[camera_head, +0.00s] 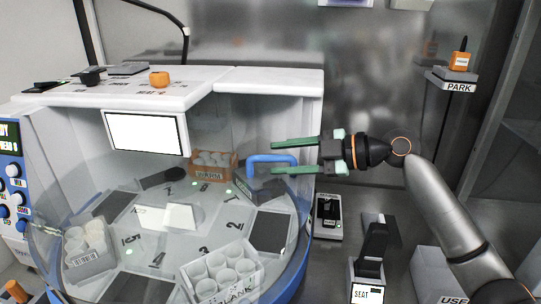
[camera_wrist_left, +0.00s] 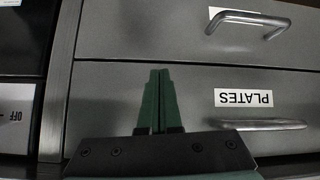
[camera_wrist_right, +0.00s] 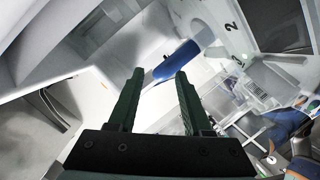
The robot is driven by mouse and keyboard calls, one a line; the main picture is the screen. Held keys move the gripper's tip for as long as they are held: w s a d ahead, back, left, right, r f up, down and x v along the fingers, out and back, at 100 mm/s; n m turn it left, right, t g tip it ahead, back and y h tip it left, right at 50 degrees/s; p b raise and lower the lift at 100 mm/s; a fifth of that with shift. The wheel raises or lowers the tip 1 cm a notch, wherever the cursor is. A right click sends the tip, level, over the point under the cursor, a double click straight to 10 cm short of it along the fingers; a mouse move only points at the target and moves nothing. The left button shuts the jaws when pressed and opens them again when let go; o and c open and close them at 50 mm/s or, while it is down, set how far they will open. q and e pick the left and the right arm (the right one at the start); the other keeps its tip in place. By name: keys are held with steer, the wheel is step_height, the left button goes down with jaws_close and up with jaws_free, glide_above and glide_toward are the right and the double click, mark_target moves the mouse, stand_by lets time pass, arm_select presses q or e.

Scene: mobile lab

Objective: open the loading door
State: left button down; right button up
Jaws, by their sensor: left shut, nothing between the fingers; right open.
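The machine's blue handle (camera_head: 271,159) stands at the right side of its clear curved front (camera_head: 245,222), which I take as the loading door. It appears closed over the numbered carousel, though its edges are faint. My right gripper (camera_head: 275,157) is open and empty, its fingers pointing left at the handle's height. In the right wrist view the blue handle (camera_wrist_right: 178,60) lies just beyond and partly between the open fingertips (camera_wrist_right: 160,73); I cannot tell if they touch. My left gripper (camera_wrist_left: 159,73) is shut and empty, in front of grey drawers, outside the head view.
Inside the machine are white tube racks (camera_head: 225,272) and an orange-brown rack (camera_head: 213,163). A grey drawer labelled PLATES (camera_wrist_left: 190,112) has a bar handle. A dark device labelled SEAT (camera_head: 376,245) and a PARK stand (camera_head: 455,80) are to the right.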

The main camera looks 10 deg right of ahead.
steer(key=shift+x, duration=1.55)
jaws_close()
